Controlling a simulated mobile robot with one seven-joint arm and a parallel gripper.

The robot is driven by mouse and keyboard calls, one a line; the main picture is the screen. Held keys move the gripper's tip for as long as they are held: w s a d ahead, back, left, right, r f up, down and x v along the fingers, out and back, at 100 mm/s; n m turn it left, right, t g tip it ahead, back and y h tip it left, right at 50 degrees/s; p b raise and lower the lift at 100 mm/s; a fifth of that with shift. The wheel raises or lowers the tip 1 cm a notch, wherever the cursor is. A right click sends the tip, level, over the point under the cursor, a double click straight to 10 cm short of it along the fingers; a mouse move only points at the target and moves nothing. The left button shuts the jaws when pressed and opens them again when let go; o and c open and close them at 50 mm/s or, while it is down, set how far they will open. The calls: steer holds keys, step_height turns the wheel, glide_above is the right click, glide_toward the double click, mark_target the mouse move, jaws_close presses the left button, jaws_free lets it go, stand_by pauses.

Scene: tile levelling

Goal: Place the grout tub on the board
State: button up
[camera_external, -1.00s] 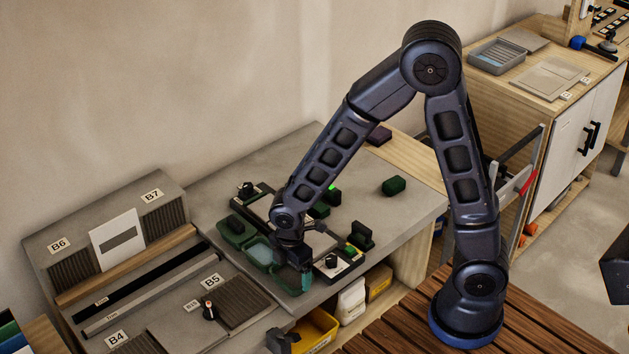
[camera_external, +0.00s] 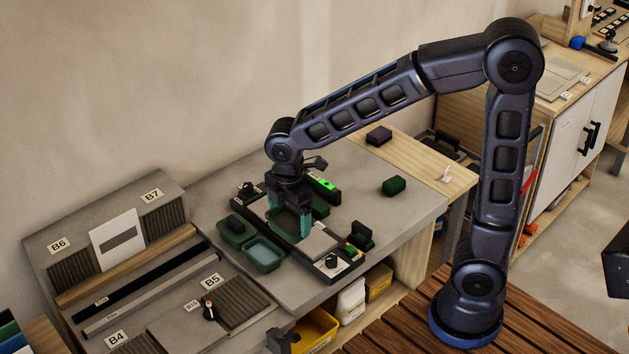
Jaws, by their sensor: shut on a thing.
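My gripper (camera_external: 289,224), with teal fingertips, points down over the middle of the work table. It is shut on a dark green tub (camera_external: 286,217), which I take for the grout tub; the fingers and wrist partly hide it. The tub is over the dark-framed board (camera_external: 318,244), whose grey surface shows to the right. I cannot tell whether the tub touches the board.
A green two-part tray (camera_external: 264,256) with pale liquid stands close in front. A device with a green light (camera_external: 325,184) and a dark green block (camera_external: 361,236) stand near.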

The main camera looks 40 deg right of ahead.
steer(key=shift+r, duration=0.4)
steer(key=shift+w, duration=0.1)
steer(key=w+d+m, duration=0.9)
steer(key=w+d, duration=0.8)
steer(key=d, duration=0.1)
steer(key=w+d+m, duration=0.3)
steer(key=d+m, duration=0.2)
steer(key=d, duration=0.8)
steer(key=w+d+m, duration=0.3)
steer(key=d+m, duration=0.1)
steer(key=d, duration=0.9)
steer(key=f, duration=1.9)
steer(key=shift+w+a+f, duration=0.15)
steer(key=shift+a+f, duration=0.1)
steer(key=shift+f, duration=0.1)
steer(key=shift+f, duration=0.15)
